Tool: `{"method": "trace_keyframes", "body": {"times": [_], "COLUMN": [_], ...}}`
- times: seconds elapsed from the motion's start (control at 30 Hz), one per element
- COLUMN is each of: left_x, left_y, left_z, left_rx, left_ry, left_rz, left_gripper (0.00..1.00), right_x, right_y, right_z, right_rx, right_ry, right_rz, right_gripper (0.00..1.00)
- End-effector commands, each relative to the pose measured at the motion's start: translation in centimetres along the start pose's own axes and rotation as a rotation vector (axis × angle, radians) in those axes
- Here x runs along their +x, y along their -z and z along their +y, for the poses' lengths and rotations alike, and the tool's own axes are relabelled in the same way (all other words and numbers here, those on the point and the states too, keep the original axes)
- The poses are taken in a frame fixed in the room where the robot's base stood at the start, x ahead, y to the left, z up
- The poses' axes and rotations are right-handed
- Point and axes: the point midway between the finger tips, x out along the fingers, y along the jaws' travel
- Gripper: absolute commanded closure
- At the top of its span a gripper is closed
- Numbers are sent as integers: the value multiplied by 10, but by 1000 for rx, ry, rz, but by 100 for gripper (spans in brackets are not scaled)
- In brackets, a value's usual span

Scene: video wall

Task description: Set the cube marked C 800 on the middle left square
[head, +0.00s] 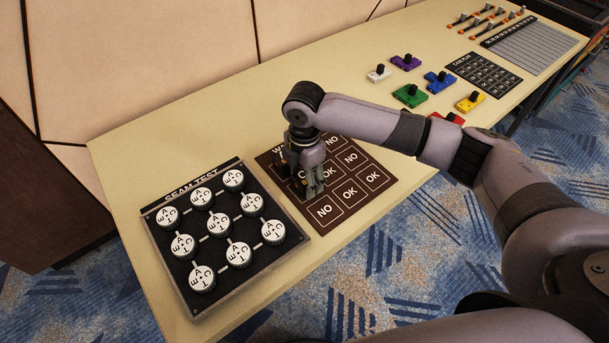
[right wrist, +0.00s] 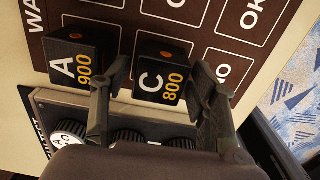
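The cube marked C 800 (right wrist: 160,72) is black with a white C and yellow digits. In the right wrist view it stands over the middle left square of the brown board (head: 343,209); whether it bears fully on it is hard to tell. My right gripper (right wrist: 158,85) has one finger on each side of this cube, with narrow gaps showing, so it looks open around it. In the head view the right gripper (head: 312,188) points down and mostly hides the cube. My left gripper is out of view.
A black cube marked A 900 (right wrist: 80,68) stands close beside, on the top left square. The seam test panel (head: 221,238) with round white-topped knobs lies left of the board.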

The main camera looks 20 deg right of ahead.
Motion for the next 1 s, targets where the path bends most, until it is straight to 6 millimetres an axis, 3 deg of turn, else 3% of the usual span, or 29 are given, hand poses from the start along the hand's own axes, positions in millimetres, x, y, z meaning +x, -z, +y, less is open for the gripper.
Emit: {"method": "trace_keyframes", "body": {"times": [0.43,0.8,1.0], "left_x": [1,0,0], "left_y": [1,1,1], "left_z": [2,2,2], "left_rx": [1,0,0], "left_ry": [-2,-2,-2], "left_rz": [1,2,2], "left_gripper": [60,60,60], "right_x": [-8,-83,-113], "right_y": [0,0,0], "right_z": [1,1,1], "right_rx": [0,0,0], "right_ry": [-3,-5,-2], "right_rz": [0,0,1], "right_gripper": [41,41,41]}}
